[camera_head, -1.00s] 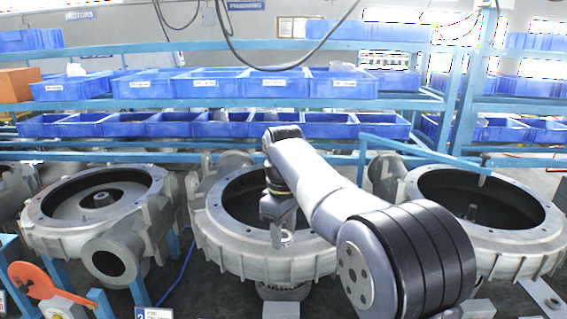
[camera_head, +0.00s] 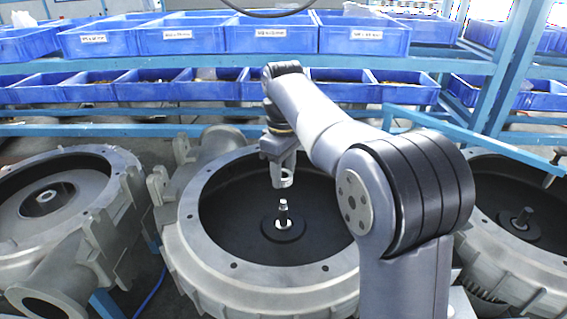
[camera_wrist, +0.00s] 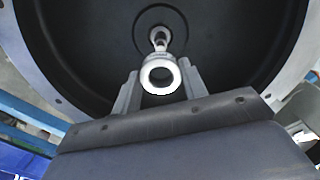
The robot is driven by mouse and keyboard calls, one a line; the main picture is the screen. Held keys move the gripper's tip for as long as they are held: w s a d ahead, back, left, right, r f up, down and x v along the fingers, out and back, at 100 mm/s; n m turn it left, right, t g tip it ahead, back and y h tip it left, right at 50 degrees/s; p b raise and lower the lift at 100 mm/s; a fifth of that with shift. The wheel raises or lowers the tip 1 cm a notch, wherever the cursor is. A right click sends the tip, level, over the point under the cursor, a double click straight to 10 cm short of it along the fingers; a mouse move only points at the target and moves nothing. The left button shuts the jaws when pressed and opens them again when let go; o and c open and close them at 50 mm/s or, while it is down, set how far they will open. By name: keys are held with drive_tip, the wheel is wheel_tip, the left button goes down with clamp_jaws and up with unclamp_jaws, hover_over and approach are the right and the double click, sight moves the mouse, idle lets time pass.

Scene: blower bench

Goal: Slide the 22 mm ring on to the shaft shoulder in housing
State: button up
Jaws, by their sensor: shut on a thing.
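My gripper (camera_head: 283,181) points down into the middle housing and is shut on a bright metal ring (camera_head: 287,177). In the wrist view the ring (camera_wrist: 160,75) sits between the two fingertips, its hole facing the camera. The housing (camera_head: 185,230) is a large round grey casting with a dark floor. The shaft (camera_head: 283,207) stands upright from a dark hub at its centre, with a bright shoulder at its foot. The ring is above the shaft tip and apart from it in the head view. In the wrist view the shaft (camera_wrist: 159,37) shows just beyond the ring, partly hidden by it.
A second housing (camera_head: 100,165) stands at the left and a third (camera_head: 490,255) at the right, partly behind my arm. Shelves with blue bins (camera_head: 270,37) run along the back. A blue rail (camera_head: 470,135) juts out at right. The housing's raised rim surrounds my gripper.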

sight(284, 208)
idle(0.3)
drive_tip(key=shift+s+f+b, duration=0.1)
drive_tip(key=shift+f+b, duration=0.25)
drive_tip(key=shift+f, duration=0.15)
drive_tip(key=shift+f+b, duration=1)
drive_tip(key=shift+f, duration=0.95)
drive_tip(key=shift+f, duration=0.15)
drive_tip(key=shift+f, duration=0.3)
drive_tip(key=shift+f+b, duration=2.35)
drive_tip(key=shift+f, duration=1.65)
drive_tip(key=o, duration=1.1)
